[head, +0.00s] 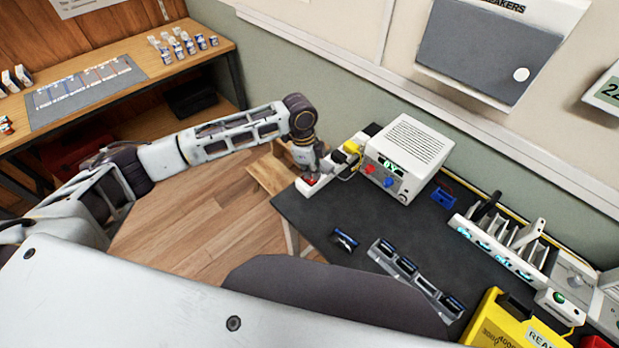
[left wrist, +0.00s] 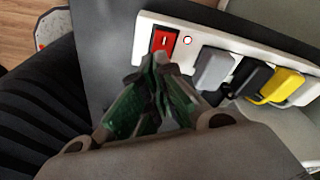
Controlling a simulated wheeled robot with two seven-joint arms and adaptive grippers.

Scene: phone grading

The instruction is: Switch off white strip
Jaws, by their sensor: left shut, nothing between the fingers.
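The white strip (head: 327,172) lies along the left edge of the dark worktop in the head view. My right gripper is not in view.
A white power supply (head: 409,150) showing 0V stands right of the strip. A wooden bench (head: 120,48) with phones stands at the left.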

